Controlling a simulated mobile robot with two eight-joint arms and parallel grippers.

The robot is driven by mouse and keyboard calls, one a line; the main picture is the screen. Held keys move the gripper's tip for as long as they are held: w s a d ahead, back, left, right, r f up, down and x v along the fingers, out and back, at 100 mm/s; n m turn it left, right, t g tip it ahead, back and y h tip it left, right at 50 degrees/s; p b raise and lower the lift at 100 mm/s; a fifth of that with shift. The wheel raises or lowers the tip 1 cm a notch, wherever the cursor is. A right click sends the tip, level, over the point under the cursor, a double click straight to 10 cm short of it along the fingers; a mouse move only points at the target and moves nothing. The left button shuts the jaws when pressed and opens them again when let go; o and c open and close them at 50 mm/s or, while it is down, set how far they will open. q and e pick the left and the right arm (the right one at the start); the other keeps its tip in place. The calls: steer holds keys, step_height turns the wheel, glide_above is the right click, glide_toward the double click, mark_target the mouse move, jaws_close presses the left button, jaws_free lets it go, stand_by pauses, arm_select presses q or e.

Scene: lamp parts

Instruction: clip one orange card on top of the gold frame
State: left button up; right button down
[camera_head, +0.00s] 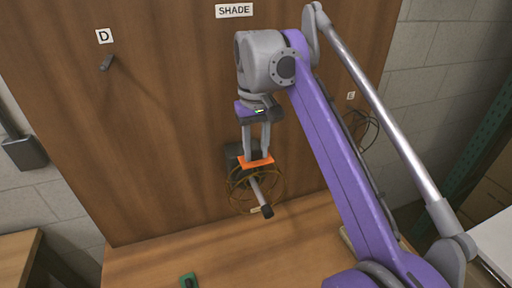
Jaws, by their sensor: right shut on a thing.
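An orange card (257,162) is between the fingertips of my right gripper (258,157), which points down and is shut on it. The card lies at the top of the round gold wire frame (232,190). I cannot tell whether the card touches the frame or is just above it. The frame is at a dark mount on the wooden panel, with a grey rod with a dark end sticking out through it. My left gripper is not in view.
The upright wooden panel (170,120) has a SHADE label (234,10), a D label (104,36) above a peg (107,62), and an E label (351,96) near dark wire loops (366,120). A green object (188,281) lies on the wooden bench (140,265).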

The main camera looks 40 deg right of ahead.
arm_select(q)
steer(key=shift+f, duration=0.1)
arm_select(e)
steer(key=shift+f, duration=0.45)
steer(key=shift+f, duration=0.2)
stand_by(1.3)
stand_by(0.4)
steer(key=shift+c, duration=2.3)
jaws_free()
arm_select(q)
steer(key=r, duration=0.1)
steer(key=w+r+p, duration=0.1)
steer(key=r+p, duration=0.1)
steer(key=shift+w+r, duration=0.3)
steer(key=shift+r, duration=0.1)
arm_select(e)
step_height(320, 180, up, 11)
steer(key=shift+f, duration=0.1)
